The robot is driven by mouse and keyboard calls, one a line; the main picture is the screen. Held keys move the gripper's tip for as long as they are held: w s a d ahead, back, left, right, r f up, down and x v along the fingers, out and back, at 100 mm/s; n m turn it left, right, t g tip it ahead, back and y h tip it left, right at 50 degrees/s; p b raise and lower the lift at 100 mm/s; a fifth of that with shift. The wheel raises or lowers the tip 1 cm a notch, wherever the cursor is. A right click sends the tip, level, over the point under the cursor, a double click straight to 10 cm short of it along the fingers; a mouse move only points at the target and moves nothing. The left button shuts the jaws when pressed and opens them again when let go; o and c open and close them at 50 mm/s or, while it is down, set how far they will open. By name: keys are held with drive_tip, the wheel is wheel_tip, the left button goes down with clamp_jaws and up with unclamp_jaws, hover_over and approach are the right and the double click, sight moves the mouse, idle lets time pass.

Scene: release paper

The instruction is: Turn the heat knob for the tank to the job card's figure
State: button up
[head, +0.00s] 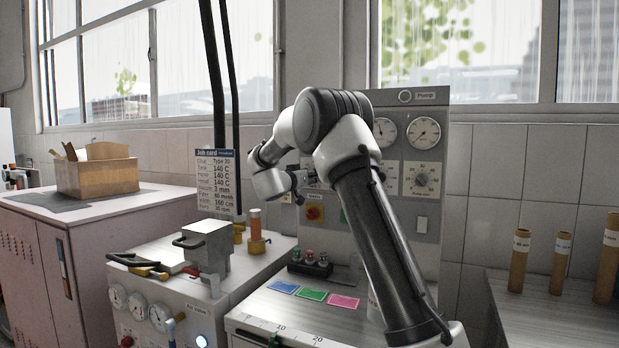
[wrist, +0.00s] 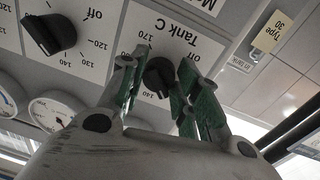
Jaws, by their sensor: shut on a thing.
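The tank heat knob (wrist: 158,72) is a small black dial on a white plate marked "Tank C", seen upside down in the wrist view. My gripper (wrist: 162,98) has its green-padded fingers on either side of it and is shut on it. Figures 170 and 140 and "off" show around the dial; I cannot tell where its pointer stands. In the head view my gripper (head: 301,180) is at the panel's left side, and my arm hides the knob. The job card (head: 217,175) hangs left of the panel; its tank line appears to read 140 C.
Another black knob (wrist: 48,34) with its own scale sits beside the tank dial. Gauges (wrist: 52,108) lie close to it. The panel (head: 432,215) also carries a pump dial (head: 421,179) and a red button (head: 313,213). Coloured cards (head: 312,294) lie on the bench below.

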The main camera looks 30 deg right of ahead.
drive_tip(key=shift+m, duration=0.3)
drive_tip(key=shift+m+y, duration=0.3)
drive_tip(key=shift+m, duration=3.6)
drive_tip(key=o, duration=1)
drive_tip(key=shift+r, duration=0.1)
drive_tip(key=shift+a, duration=0.1)
